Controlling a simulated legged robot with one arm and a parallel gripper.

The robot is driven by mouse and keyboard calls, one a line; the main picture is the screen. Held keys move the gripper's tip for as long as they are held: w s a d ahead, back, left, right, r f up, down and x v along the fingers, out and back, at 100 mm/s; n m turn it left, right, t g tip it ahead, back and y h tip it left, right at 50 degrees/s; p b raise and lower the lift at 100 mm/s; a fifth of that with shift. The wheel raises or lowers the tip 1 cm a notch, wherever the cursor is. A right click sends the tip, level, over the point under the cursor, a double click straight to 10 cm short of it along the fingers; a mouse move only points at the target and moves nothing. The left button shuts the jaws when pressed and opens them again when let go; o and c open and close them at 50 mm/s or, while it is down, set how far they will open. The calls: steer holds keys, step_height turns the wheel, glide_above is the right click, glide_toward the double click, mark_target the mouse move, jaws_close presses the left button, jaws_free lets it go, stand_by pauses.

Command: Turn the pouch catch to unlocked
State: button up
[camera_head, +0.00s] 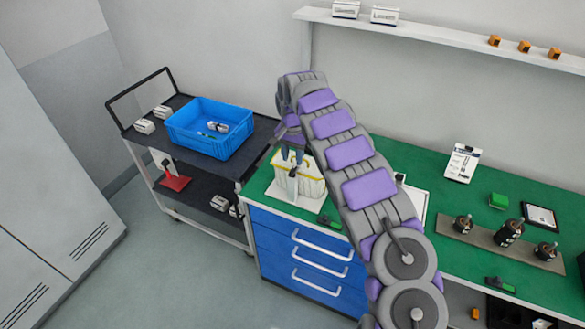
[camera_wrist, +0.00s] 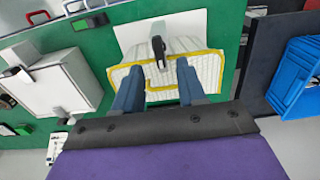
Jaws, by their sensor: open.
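The pouch (camera_head: 313,182) is pale with yellow edging and sits at the left end of the green bench top. In the wrist view the pouch (camera_wrist: 205,68) lies below and between my fingers. A dark upright catch lever (camera_wrist: 158,47) stands on a white plate (camera_wrist: 188,25), just beyond the fingertips. My gripper (camera_head: 292,158) points down over the pouch, close above the catch. In the wrist view my gripper (camera_wrist: 158,72) is open, with its two blue-grey fingers apart and nothing between them. The catch's lower part and its exact contact with the fingers are hard to tell.
A blue crate (camera_head: 210,128) stands on a dark cart (camera_head: 185,110) to the left. Blue drawers (camera_head: 305,255) are under the bench. A white box (camera_wrist: 60,82) stands beside the pouch. A rail with several dark parts (camera_head: 495,237) lies at the right.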

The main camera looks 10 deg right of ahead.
mark_target(293, 169)
steer(key=shift+f, duration=2.5)
steer(key=shift+c, duration=0.4)
jaws_close()
